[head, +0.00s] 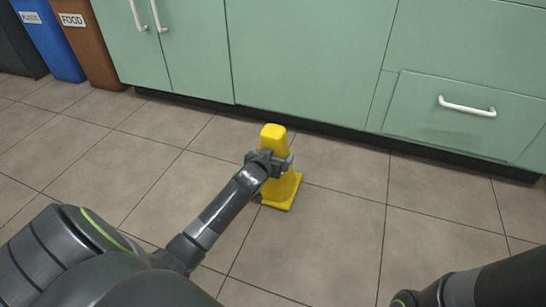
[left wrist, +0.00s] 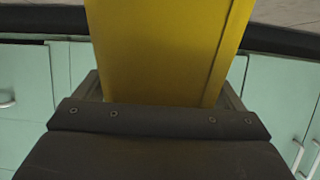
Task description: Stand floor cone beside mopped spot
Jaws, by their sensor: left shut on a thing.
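A yellow floor cone (head: 282,189) stands upright in the head view, in front of the green cabinets. Its base appears to be at the tiled floor; whether it touches cannot be told for sure. My left gripper (head: 270,162) is shut on the cone's upper body. In the left wrist view the yellow cone (left wrist: 165,50) fills the middle between the fingers. My right gripper is out of view; only part of my right arm shows at the lower right. No distinct mopped spot can be made out on the floor.
Green cabinets (head: 310,60) with white handles line the back. A blue bin (head: 52,45) and a brown bin marked FOOD (head: 92,50) stand at the far left, beside a dark bin (head: 18,45). The tiled floor (head: 335,235) around the cone is clear.

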